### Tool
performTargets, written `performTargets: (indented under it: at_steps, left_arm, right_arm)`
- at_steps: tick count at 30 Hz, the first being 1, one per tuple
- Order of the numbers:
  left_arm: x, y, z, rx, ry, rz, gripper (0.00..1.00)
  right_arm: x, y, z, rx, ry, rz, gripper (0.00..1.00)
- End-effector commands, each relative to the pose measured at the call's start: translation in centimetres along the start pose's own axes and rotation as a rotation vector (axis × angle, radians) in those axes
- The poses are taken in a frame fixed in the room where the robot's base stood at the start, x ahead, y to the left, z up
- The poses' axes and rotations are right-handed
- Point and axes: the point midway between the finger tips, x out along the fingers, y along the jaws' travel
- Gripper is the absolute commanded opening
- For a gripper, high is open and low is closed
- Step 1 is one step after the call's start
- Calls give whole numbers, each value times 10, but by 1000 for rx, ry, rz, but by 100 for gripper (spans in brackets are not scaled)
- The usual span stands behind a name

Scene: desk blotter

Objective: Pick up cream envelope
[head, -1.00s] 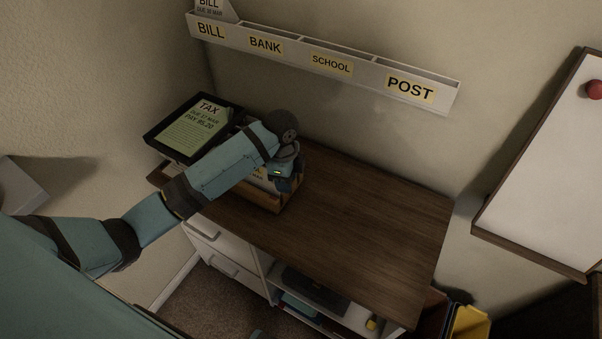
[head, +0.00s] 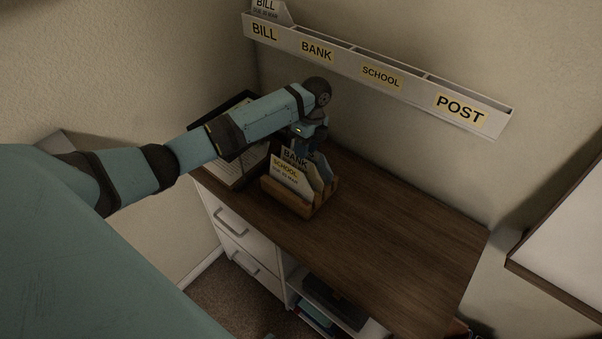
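A small wooden letter rack (head: 287,200) stands on the brown desk top and holds several upright envelopes. The front one (head: 291,180) is pale and labelled SCHOOL. One labelled BANK (head: 294,156) shows behind it, and another pale edge (head: 326,168) shows at the right. I cannot tell for certain which is the cream envelope. My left gripper (head: 312,158) points down at the back of the rack, over the envelope tops. Its fingers are small and dark, so I cannot tell whether they are open, shut or touching an envelope. My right gripper is out of view.
A wall sorter (head: 432,93) with BILL, BANK, SCHOOL and POST slots hangs above the desk; a BILL envelope (head: 268,12) stands in its left slot. A dark-framed tray (head: 232,168) is partly hidden by my arm. The desk's right side (head: 400,235) is clear.

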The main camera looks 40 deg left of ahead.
Motion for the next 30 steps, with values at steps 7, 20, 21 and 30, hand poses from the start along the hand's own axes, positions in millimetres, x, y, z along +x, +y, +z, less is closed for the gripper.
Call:
performTargets:
  at_steps: [7, 20, 21, 30]
  left_arm:
    - [16, 0, 0, -1, 0, 1, 34]
    - [56, 0, 0, 1, -1, -2, 34]
    - [56, 0, 0, 1, -1, -2, 34]
    - [56, 0, 1, 0, -1, -2, 0]
  right_arm:
    - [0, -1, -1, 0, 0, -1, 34]
    - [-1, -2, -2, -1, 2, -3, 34]
    - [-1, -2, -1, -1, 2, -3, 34]
    - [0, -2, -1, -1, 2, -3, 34]
